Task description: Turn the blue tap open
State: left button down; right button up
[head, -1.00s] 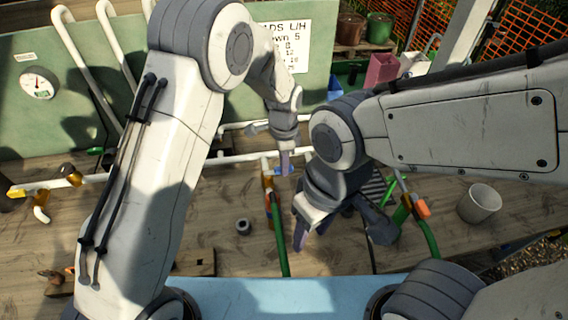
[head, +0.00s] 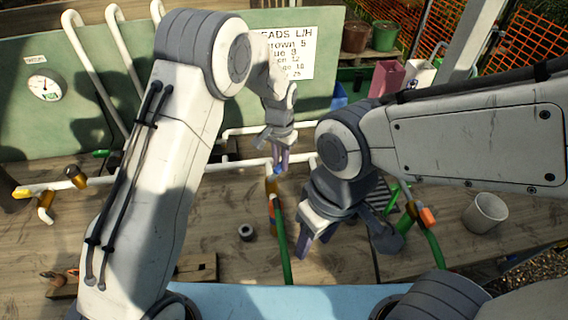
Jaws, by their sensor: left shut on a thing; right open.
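The blue tap (head: 278,170) sits on the white pipe run, above a brass fitting (head: 271,186) and a green hose (head: 279,235). My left gripper (head: 279,162) is at the blue tap, its fingers pointing down and shut on it; the fingers hide much of the tap. My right gripper (head: 345,250) is open and empty, low over the table, to the right of the green hose.
A green board (head: 100,95) with a gauge (head: 44,87) and a white sign (head: 290,50) stands behind. A white cup (head: 486,212) stands at the right. A small dark ring (head: 246,232) lies on the wooden table (head: 205,245). Another green hose (head: 431,245) with an orange fitting (head: 427,217) is at the right.

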pick_arm(q)
jog(key=shift+w+a+r+n, duration=0.15)
jog(key=shift+a+n, duration=0.45)
jog(key=shift+n, duration=0.8)
jog(key=shift+w+a+f+n, duration=0.15)
jog(key=shift+a+n, duration=0.4)
jog(key=shift+n, duration=0.85)
jog(key=shift+w+a+r+n, duration=0.15)
jog(key=shift+a+n, duration=0.45)
jog(key=shift+n, duration=0.8)
jog(key=shift+w, duration=0.1)
jog(key=c, duration=0.8)
grip_release()
jog(key=shift+a, duration=0.1)
jog(key=shift+o, duration=0.2)
notch_tip(320, 180, up, 10)
jog(key=b, duration=0.2)
jog(key=shift+r, duration=0.15)
